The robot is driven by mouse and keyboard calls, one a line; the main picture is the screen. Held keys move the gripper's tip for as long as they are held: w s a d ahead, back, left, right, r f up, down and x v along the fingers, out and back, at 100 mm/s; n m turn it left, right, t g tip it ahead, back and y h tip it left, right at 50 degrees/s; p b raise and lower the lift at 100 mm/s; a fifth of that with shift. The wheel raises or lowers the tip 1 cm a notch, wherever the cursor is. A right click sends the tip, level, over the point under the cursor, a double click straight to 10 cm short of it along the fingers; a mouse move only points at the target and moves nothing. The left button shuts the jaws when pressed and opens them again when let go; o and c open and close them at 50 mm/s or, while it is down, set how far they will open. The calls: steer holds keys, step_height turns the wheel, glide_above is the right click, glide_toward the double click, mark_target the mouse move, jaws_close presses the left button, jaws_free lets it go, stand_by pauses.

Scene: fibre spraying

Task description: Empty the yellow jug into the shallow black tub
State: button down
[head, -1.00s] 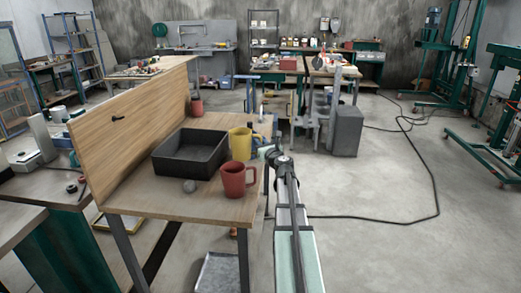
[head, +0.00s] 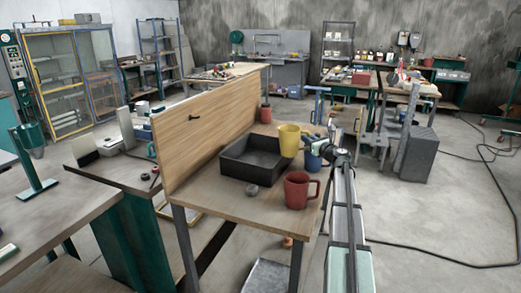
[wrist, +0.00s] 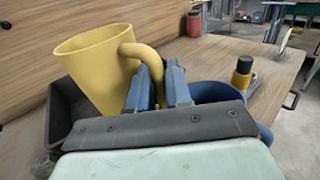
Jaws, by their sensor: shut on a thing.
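The yellow jug (head: 289,140) is raised at the right rim of the shallow black tub (head: 237,175) in the head view. My gripper (wrist: 158,85) is shut on the handle of the yellow jug, which also shows in the wrist view (wrist: 95,68). The jug leans a little to the left there, with its mouth still mostly upward. The tub (wrist: 62,112) shows behind and below it, partly hidden by the jug and my gripper. The inside of the jug cannot be seen, and no contents show in the tub.
A red mug (head: 297,191) stands at the front of the table, with a grey lump (head: 252,190) near the tub. A blue mug (wrist: 222,93) is close beside my gripper. A wooden panel (head: 205,135) bounds the left side.

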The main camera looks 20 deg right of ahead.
steer(key=w+d+n+g+y, duration=0.1)
steer(key=w+d+n+y, duration=0.1)
steer(key=w, duration=0.9)
steer(key=w+d+r+n+g+y, duration=0.1)
steer(key=w+n+y, duration=0.2)
steer(key=w, duration=0.8)
steer(key=y, duration=0.2)
steer(key=shift+d+g+y, duration=0.3)
steer(key=shift+d+g, duration=0.1)
steer(key=shift+a, duration=0.1)
steer(key=s+a+r+n, duration=0.3)
steer(key=a+n, duration=0.2)
steer(key=n, duration=0.3)
steer(key=shift+a, duration=0.3)
steer(key=shift+s+a+n, duration=0.15)
steer(key=shift+a+n, duration=0.1)
steer(key=shift+n, duration=0.15)
steer(key=shift+s+a+r+n, duration=0.1)
steer(key=shift+a+r+n, duration=0.1)
steer(key=shift+r+n, duration=0.25)
steer(key=shift+s+a+r+n, duration=0.1)
steer(key=shift+a+r+n, duration=0.1)
steer(key=shift+r+n, duration=0.2)
steer(key=shift+s+a+n+h+p, duration=0.25)
steer(key=shift+a+n, duration=0.25)
steer(key=shift+n, duration=0.25)
steer(key=shift+s+a+n+h+p, duration=0.1)
steer(key=shift+s+a+n+h, duration=0.15)
steer(key=shift+a+n, duration=0.35)
stand_by(0.6)
